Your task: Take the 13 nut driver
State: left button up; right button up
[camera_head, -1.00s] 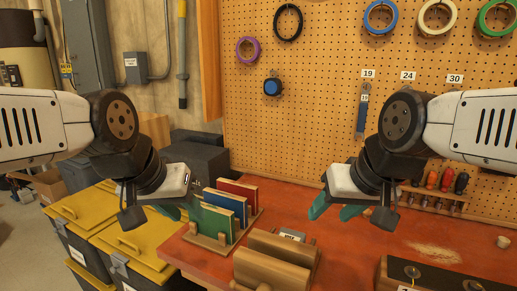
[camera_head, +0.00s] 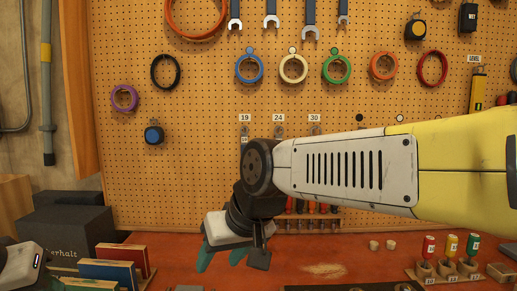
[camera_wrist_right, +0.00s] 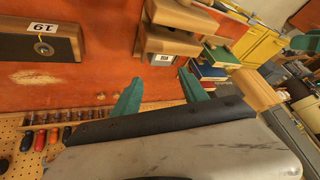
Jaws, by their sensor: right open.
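The small label under the yellow one seems to read 13. My right gripper (camera_head: 222,258) is open and empty above the bench, well left of the stand. In the right wrist view its green fingers (camera_wrist_right: 160,90) are apart with nothing between them.
The red bench (camera_head: 370,258) is mostly clear between my right gripper and the stand. A pegboard (camera_head: 200,180) with tape rolls and wrenches rises behind. A screwdriver rack (camera_head: 310,225) is partly behind my right arm. Books (camera_head: 112,270) stand at the left.

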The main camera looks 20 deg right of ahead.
aim_at(451, 243)
jog(key=z, duration=2.25)
jog(key=i+l+z, duration=0.2)
jog(key=i+l, duration=0.6)
jog(key=l, duration=0.2)
jog(key=i+l, duration=0.25)
jog(key=l, duration=0.2)
jog(key=i+l+u, duration=0.15)
jog(key=u, duration=0.3)
jog(key=i+l+u, duration=0.1)
jog(key=l+u, duration=0.3)
jog(key=j+u, duration=0.1)
jog(key=u, duration=0.65)
